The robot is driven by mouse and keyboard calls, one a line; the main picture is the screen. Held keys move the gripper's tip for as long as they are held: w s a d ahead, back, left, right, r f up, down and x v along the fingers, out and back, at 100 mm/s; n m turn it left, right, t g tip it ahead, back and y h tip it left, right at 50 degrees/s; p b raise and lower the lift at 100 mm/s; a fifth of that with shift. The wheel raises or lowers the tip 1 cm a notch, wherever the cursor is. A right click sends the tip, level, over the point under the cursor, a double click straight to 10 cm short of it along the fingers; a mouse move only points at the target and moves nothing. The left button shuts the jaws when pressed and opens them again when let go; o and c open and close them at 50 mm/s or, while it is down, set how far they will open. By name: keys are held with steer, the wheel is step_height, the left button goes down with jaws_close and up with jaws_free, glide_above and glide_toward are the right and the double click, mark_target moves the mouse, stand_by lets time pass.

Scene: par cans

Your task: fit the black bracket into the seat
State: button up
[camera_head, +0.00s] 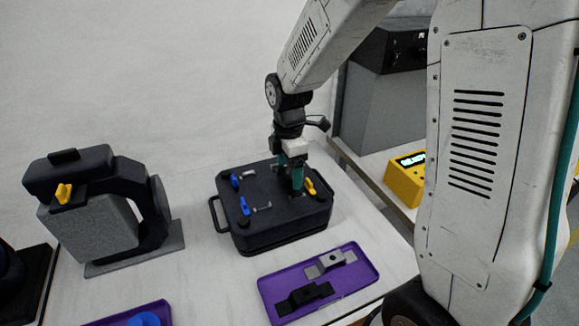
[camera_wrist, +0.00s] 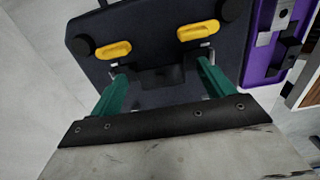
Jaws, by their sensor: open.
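A black bracket (camera_head: 304,298) lies in the purple tray (camera_head: 372,274), beside a grey bracket (camera_head: 330,262). My gripper (camera_head: 291,182), with teal fingers, points down over the right part of the black fixture box (camera_head: 262,228). In the wrist view my gripper (camera_wrist: 160,88) is open, its fingers apart on either side of a black blocky part (camera_wrist: 168,75) on the box top. That part looks like a bracket at the seat by two yellow clamps (camera_wrist: 113,50) (camera_wrist: 198,31). Black on black, I cannot tell how it sits or whether the fingers touch it.
Two blue clamps (camera_head: 244,206) (camera_head: 234,181) stand on the box's left part. A grey and black machine (camera_head: 95,215) stands at left. A yellow device (camera_head: 407,178) is at right. A second purple tray (camera_head: 130,317) holds a blue part. Bare table lies between machine and box.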

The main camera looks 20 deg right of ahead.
step_height(320, 180, up, 8)
steer(key=shift+f, duration=0.1)
steer(key=shift+s+m, duration=0.2)
steer(key=shift+m, duration=0.7)
steer(key=s+d+r+m, duration=0.1)
steer(key=s+r+m, duration=0.1)
steer(key=s+m, duration=0.3)
steer(key=s+d+r+m+t, duration=0.1)
steer(key=s+r+m, duration=0.2)
steer(key=s, duration=0.9)
steer(key=s+d+r+m, duration=0.1)
steer(key=s+r+m, duration=0.2)
steer(key=s+m, duration=0.5)
steer(key=shift+s+r, duration=0.2)
steer(key=shift+s, duration=0.1)
